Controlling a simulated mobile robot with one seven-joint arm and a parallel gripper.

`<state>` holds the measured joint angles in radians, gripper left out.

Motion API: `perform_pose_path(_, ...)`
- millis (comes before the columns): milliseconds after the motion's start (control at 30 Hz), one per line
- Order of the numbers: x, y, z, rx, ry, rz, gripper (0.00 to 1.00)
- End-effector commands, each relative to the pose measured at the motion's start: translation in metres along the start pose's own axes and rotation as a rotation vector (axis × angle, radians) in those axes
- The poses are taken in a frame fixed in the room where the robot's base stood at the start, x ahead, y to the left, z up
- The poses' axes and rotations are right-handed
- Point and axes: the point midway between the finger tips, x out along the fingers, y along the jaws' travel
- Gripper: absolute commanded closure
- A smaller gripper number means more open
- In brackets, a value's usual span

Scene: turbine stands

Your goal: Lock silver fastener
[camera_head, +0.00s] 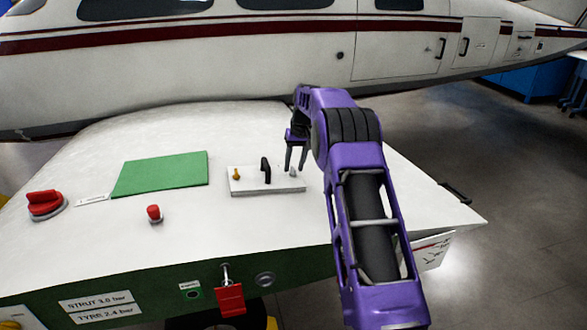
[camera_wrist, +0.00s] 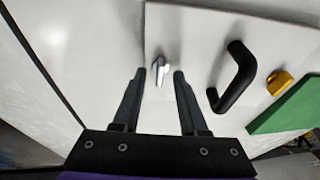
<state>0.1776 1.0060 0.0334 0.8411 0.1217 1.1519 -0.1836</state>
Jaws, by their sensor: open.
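The silver fastener (camera_wrist: 159,70) sits on a pale panel (camera_wrist: 200,30), just beyond my gripper's fingertips in the wrist view. In the head view the silver fastener (camera_head: 292,170) is a small grey knob at the right end of the panel (camera_head: 262,187). My gripper (camera_head: 296,169) points down over it; in the wrist view my gripper (camera_wrist: 161,75) is open, with the fastener in line with the gap between the fingers. Whether the fingers touch the fastener I cannot tell.
A black handle (camera_head: 266,170) stands mid-panel, with a gold fastener (camera_head: 236,174) at its left end. An aircraft fuselage (camera_head: 240,50) stands behind.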

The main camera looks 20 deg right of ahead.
Motion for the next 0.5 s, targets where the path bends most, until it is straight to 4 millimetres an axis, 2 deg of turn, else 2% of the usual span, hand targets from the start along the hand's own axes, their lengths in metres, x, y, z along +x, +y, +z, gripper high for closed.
perform_pose_path(167,0.0083,-0.0003,-0.0001,0.0,0.0,0.0,0.57)
perform_pose_path(500,0.0089,-0.0002,-0.0002,0.0,0.001,0.0,0.57)
